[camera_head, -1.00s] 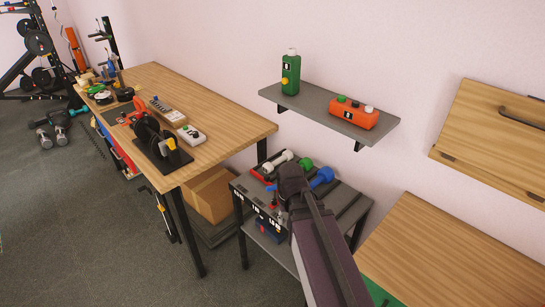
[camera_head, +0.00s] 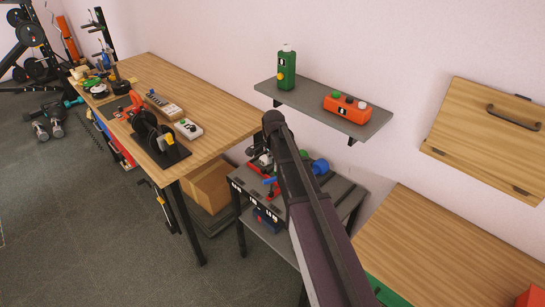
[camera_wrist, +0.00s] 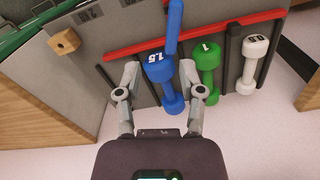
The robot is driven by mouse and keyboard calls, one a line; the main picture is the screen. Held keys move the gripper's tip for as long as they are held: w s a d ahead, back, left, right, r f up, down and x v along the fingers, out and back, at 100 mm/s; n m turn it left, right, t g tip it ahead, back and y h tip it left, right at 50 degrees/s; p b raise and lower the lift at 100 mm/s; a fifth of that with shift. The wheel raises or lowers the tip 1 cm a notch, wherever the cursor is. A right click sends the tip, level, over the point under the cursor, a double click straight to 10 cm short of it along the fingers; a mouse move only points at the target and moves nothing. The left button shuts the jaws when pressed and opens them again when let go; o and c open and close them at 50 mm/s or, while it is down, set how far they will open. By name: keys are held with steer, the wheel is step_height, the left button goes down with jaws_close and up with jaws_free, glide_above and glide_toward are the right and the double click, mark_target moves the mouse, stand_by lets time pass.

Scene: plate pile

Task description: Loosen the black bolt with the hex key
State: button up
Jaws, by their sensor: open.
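I cannot make out a black bolt or a hex key for certain in either view. My gripper (camera_wrist: 158,76) is open in the wrist view, its two fingers on either side of a blue dumbbell (camera_wrist: 168,86) marked 1.5. I cannot tell whether they touch it. A slim blue bar (camera_wrist: 175,24) shows above that dumbbell; what it is stays unclear. In the head view my arm reaches over the small grey rack (camera_head: 345,190) and hides part of it. The blue dumbbell also shows there (camera_head: 320,167), right of my arm.
A green dumbbell (camera_wrist: 207,62) and a white one (camera_wrist: 252,58) lie beside the blue one. The wooden workbench (camera_head: 215,100) at left holds a black device (camera_head: 148,125) and tools. A wall shelf (camera_head: 365,128) carries a green bottle-shaped object (camera_head: 287,70) and an orange box (camera_head: 343,108).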

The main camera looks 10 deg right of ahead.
steer(key=shift+w+r+m, duration=0.25)
steer(key=shift+w+m, duration=0.45)
steer(key=shift+w, duration=0.3)
steer(key=shift+f, duration=0.15)
step_height(320, 180, down, 14)
steer(key=b, duration=1.3)
steer(key=shift+r+b, duration=0.2)
steer(key=shift+b, duration=0.1)
steer(key=shift+c, duration=0.2)
jaws_close()
steer(key=shift+n, duration=0.3)
